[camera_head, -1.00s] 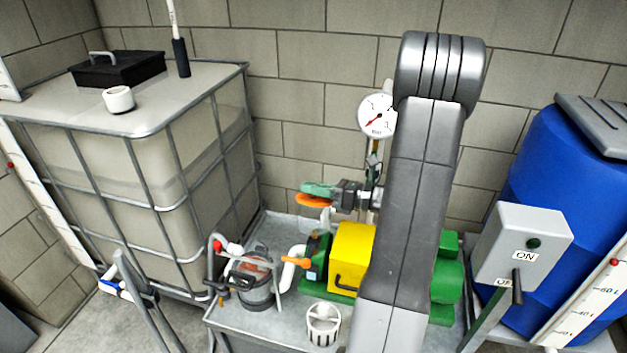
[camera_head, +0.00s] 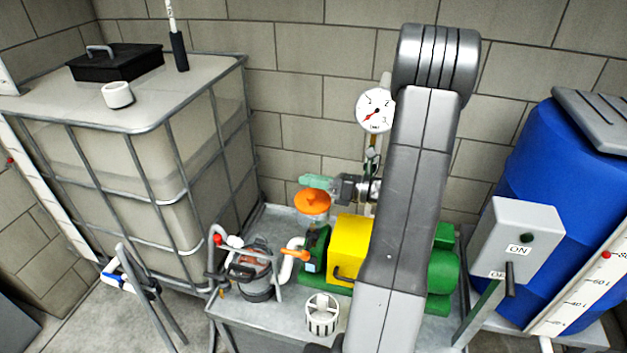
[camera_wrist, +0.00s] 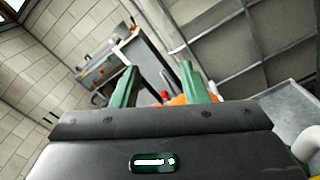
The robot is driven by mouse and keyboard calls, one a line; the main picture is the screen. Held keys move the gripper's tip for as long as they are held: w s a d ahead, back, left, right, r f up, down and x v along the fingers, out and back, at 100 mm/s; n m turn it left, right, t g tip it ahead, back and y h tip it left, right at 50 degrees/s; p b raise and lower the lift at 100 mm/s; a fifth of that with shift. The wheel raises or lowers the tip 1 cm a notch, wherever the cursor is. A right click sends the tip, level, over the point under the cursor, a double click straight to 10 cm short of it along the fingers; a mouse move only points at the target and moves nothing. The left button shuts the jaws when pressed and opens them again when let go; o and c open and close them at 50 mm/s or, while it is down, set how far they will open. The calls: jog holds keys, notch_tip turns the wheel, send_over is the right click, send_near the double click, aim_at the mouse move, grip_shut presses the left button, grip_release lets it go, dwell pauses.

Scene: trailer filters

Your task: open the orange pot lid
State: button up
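The orange lid (camera_head: 312,201) is a round cap with a raised grip on top, just left of the yellow pump part in the head view. It sits over a pale clear pot (camera_head: 317,217), mostly hidden. My gripper (camera_head: 314,182) has green fingers and is just behind and above the lid in that view. In the wrist view my gripper (camera_wrist: 160,80) has its two fingers apart, with nothing seen clamped between them. Part of the orange lid shows there too (camera_wrist: 178,99), low between the fingers and partly hidden by the right one. I cannot tell whether they touch.
The pump (camera_head: 352,248) with an orange valve handle (camera_head: 296,254) stands near the lid. A white strainer basket (camera_head: 322,315) stands on the grey bench (camera_head: 262,333). A pressure gauge (camera_head: 375,111) is behind. A switch box (camera_head: 518,245) is at right, a caged tank (camera_head: 120,165) at left.

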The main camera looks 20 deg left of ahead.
jog(key=shift+d, duration=0.1)
jog(key=d+b, duration=0.1)
jog(key=d, duration=1.2)
jog(key=shift+w+d, duration=0.35)
jog(key=shift+w, duration=0.05)
jog(key=a, duration=0.9)
jog(key=a+p, duration=0.1)
jog(key=a, duration=0.4)
jog(key=shift+s, duration=0.4)
jog(key=shift+d, duration=0.1)
